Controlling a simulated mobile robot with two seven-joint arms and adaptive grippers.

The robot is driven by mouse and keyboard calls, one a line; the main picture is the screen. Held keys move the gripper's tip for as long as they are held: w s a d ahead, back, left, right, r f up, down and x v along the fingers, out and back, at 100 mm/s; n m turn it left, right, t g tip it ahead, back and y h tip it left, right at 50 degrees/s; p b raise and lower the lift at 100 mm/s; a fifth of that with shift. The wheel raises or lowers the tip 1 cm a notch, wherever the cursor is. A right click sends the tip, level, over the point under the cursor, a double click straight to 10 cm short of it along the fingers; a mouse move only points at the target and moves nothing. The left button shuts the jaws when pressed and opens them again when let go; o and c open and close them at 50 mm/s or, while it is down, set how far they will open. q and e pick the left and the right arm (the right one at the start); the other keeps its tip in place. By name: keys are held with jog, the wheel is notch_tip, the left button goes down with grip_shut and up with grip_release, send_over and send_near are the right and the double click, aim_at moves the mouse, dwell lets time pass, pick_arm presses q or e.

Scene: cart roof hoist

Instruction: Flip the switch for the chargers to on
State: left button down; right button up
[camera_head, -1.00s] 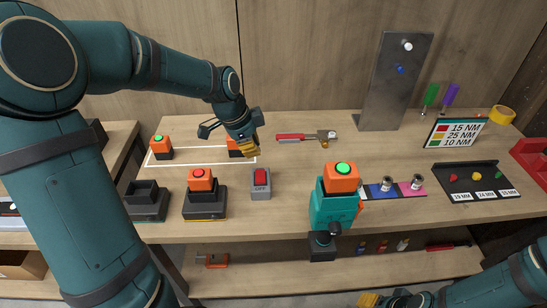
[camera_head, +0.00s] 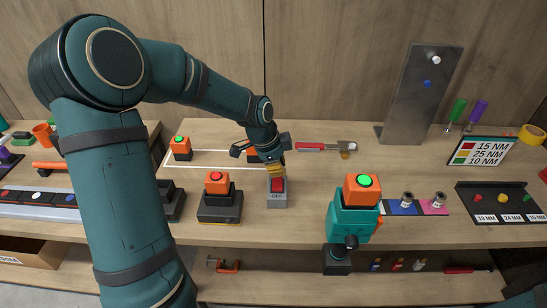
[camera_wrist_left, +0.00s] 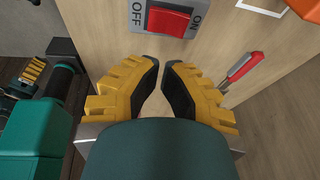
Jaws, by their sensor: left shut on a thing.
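The charger switch (camera_head: 277,200) is a grey box with a red rocker, standing on the bench with its OFF label facing me. In the left wrist view the switch (camera_wrist_left: 165,18) shows at the top edge, OFF on the left and ON on the right. My left gripper (camera_head: 276,170) is just behind and above the rocker, its yellow fingers close together. In the left wrist view the fingertips (camera_wrist_left: 162,72) show no object between them and look apart from the switch. One black charger (camera_head: 220,212) holds an orange battery (camera_head: 216,183); another (camera_head: 172,200) is partly behind my arm. My right gripper is out of view.
A teal drill (camera_head: 352,220) with an orange battery stands right of the switch at the bench's front edge. A hammer (camera_head: 325,147) lies behind, right of my gripper. Bench between switch and drill is clear.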

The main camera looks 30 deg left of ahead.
aim_at(281, 182)
pick_arm(q)
jog(key=x, duration=0.3)
jog(key=a+x, duration=0.1)
jog(key=x, duration=0.2)
jog(key=shift+w+a+f+b, duration=0.1)
jog(key=shift+a+f+b, duration=0.1)
jog(key=shift+b, duration=0.2)
jog(key=g+p, duration=0.1)
jog(key=p, duration=0.1)
jog(key=shift+w+a+f+h+p, duration=0.1)
jog(key=shift+w+f+h+p, duration=0.1)
jog(key=shift+h+p, duration=0.2)
jog(key=shift+f+g+h+p, duration=0.2)
jog(key=shift+g+h+p, duration=0.1)
jog(key=shift+g+p, duration=0.25)
jog(key=shift+f, duration=0.1)
